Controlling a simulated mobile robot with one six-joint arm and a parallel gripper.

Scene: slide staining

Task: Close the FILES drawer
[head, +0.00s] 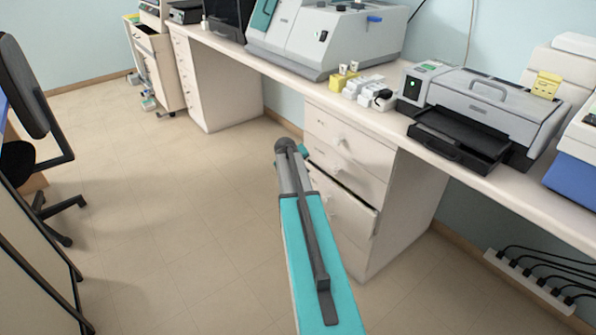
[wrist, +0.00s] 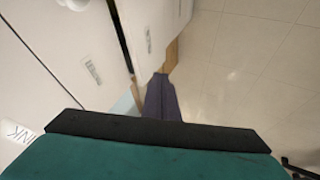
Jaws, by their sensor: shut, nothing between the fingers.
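The white drawer unit (head: 395,205) stands under the bench, right of my arm in the head view. A drawer in its lower part (head: 345,192) sticks out a little, with a dark gap along its top edge. Its label is too small to read, so I cannot confirm that it is the FILES drawer. In the wrist view, drawer fronts (wrist: 70,35) fill the upper left, with a dark gap between two of them. My gripper (wrist: 161,78) is shut and empty beside these fronts; I cannot tell whether it touches one. In the head view my arm hides part of the drawers.
The bench (head: 385,122) carries a large grey machine (head: 325,40), a printer-like device (head: 480,105) and small bottles. A black chair (head: 30,90) stands at the left. A power strip (head: 530,280) lies at the lower right. The tiled floor (head: 150,200) left of my arm is clear.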

